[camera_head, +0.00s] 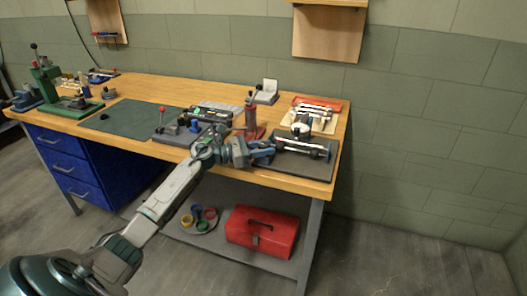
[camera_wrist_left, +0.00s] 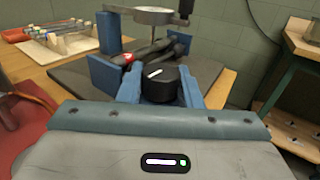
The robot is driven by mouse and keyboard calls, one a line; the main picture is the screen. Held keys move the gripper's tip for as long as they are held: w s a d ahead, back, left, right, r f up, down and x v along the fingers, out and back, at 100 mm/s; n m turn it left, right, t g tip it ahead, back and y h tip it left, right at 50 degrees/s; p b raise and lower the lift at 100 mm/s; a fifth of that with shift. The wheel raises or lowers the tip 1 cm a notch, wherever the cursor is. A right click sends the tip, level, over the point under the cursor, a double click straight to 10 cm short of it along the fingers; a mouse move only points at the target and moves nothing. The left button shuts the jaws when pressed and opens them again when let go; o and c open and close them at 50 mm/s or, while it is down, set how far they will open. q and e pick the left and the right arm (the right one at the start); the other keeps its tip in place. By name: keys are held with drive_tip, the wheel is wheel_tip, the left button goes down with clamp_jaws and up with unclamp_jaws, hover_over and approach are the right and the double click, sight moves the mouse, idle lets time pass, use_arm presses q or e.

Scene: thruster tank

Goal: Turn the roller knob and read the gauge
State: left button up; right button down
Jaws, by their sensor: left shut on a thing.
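The roller device stands on a dark base plate (camera_head: 308,168) at the right front of the wooden bench. The black knob (camera_wrist_left: 158,84) has a white line on top and sits between my blue fingers in the left wrist view. My left gripper (camera_head: 268,150) reaches in from the left and is shut on the knob. A round gauge (camera_head: 300,129) stands above the device; in the left wrist view the gauge (camera_wrist_left: 152,15) shows from its side, so its face is hidden and its reading cannot be told. My right gripper is not in view.
A red-edged tray (camera_head: 338,104) with several tools lies behind the device. A red stand (camera_head: 250,118) is close behind my left wrist. A green mat (camera_head: 133,118) and a green press (camera_head: 46,80) are further left. A red toolbox (camera_head: 262,232) sits on the lower shelf.

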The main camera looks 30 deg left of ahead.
use_arm(q)
drive_tip(key=shift+r, duration=0.1)
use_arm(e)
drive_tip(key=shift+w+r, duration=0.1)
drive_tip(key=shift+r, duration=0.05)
use_arm(q)
drive_tip(key=o, duration=0.9)
drive_tip(key=shift+o, duration=0.2)
drive_tip(key=shift+s+a+f, duration=0.2)
drive_tip(key=shift+s+a, duration=0.1)
drive_tip(key=shift+a, duration=0.05)
drive_tip(key=b+v, duration=0.3)
drive_tip(key=v, duration=0.5)
drive_tip(key=shift+s+a, duration=0.25)
drive_tip(key=shift+s+a+r, duration=0.15)
drive_tip(key=shift+s+a, duration=0.2)
drive_tip(key=shift+s, duration=0.05)
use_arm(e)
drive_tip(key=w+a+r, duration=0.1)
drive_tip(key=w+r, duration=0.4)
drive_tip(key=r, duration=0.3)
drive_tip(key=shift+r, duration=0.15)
use_arm(q)
drive_tip(key=shift+o, duration=0.2)
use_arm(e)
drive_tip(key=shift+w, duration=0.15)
